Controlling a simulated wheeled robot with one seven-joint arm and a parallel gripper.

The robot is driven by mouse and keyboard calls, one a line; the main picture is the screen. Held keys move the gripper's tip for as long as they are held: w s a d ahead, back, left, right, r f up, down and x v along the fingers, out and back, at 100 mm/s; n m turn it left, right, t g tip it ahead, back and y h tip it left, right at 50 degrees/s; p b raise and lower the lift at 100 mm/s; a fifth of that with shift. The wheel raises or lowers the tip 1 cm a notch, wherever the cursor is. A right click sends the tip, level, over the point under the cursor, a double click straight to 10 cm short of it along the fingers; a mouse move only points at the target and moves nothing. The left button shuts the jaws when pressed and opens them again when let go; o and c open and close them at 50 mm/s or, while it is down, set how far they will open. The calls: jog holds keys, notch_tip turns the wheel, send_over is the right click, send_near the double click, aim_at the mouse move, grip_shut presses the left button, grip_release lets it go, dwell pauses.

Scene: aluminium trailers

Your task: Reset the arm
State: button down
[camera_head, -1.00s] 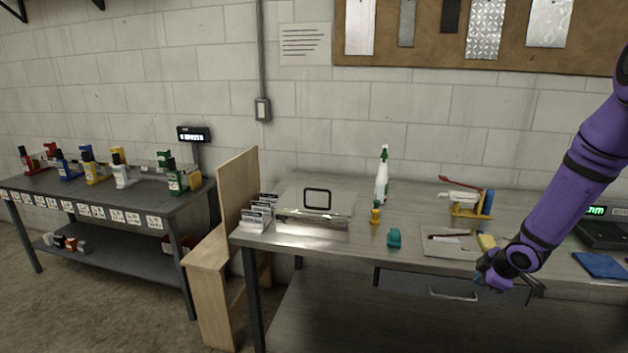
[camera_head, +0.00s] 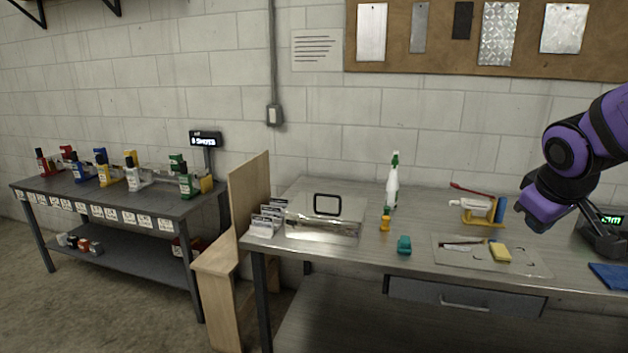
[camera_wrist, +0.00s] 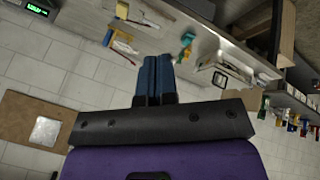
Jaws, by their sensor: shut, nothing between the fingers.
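My purple arm reaches in from the right edge of the head view, bent above the right part of the workbench. The gripper's fingers are hard to make out in the head view, hidden by or beside the purple wrist. In the wrist view my gripper (camera_wrist: 153,80) shows two blue-grey fingers side by side, pressed together with nothing between them. It is raised clear of the bench (camera_head: 350,251) and touches nothing that I can see.
On the bench are a metal box (camera_head: 322,226), a spray bottle (camera_head: 392,186), a teal item (camera_head: 404,245), a yellow sponge (camera_head: 501,254), a display device (camera_head: 603,238) and a blue cloth (camera_head: 610,276). A wooden panel (camera_head: 249,192) stands left; a side table (camera_head: 120,208) holds several coloured items.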

jog(key=s+a+r+m+y, duration=0.1)
jog(key=s+a, duration=0.3)
jog(key=s, duration=0.4)
jog(key=s+a+r+m+y, duration=0.2)
jog(key=s+a+r, duration=0.1)
jog(key=s, duration=0.5)
jog(key=shift+s+a+r+m, duration=0.3)
jog(key=shift+a+r, duration=0.1)
